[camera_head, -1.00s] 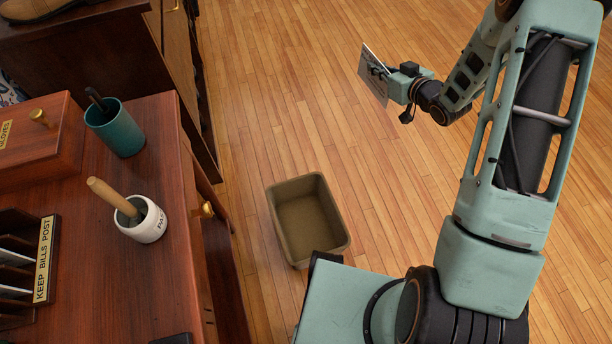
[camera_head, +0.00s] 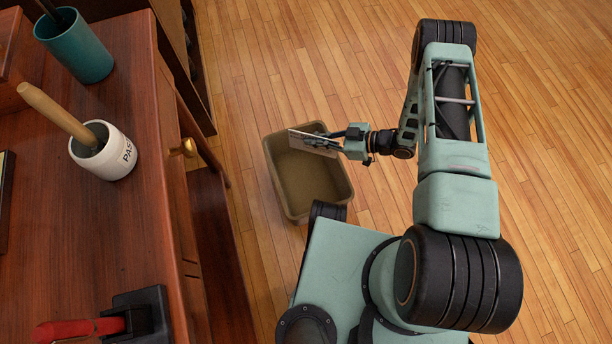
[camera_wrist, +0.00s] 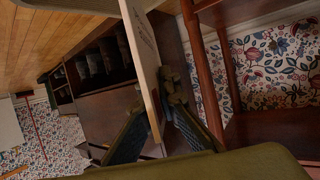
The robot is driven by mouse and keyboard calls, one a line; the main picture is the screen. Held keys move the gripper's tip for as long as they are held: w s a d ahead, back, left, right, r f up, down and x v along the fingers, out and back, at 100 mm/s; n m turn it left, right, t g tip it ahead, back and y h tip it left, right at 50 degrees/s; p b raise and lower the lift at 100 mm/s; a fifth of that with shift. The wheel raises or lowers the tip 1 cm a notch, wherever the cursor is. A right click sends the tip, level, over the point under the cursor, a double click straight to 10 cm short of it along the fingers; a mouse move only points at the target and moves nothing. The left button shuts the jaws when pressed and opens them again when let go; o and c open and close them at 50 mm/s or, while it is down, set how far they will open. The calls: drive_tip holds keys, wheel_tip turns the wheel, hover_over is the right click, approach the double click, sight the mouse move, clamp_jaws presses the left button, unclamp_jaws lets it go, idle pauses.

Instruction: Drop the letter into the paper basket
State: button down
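My gripper (camera_head: 318,143) is shut on the letter (camera_head: 303,138), a thin pale sheet held by its edge. In the wrist view the letter (camera_wrist: 146,62) stands up between my two dark fingers (camera_wrist: 158,128). The paper basket (camera_head: 318,202), an olive-brown open bin, stands on the floor beside the desk. In the head view the letter and fingertips overlap the far part of its opening. The letter's exact height against the rim is hard to tell. The visible basket floor looks empty.
The wooden desk (camera_head: 110,215) is left of the basket, with a brass knob (camera_head: 186,148) sticking out. On it are a white paste pot (camera_head: 108,160), a teal cup (camera_head: 80,58) and a red-handled thing (camera_head: 75,329). The wooden floor (camera_head: 300,60) behind the basket is clear.

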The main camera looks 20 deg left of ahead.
wheel_tip(320, 180, down, 7)
drive_tip(key=s+b, duration=0.1)
drive_tip(key=b, duration=0.3)
drive_tip(key=shift+s+b, duration=0.2)
drive_tip(key=shift+b, duration=0.1)
drive_tip(key=c, duration=2.1)
unclamp_jaws()
drive_tip(key=v, duration=1.2)
drive_tip(key=shift+w+r, duration=0.1)
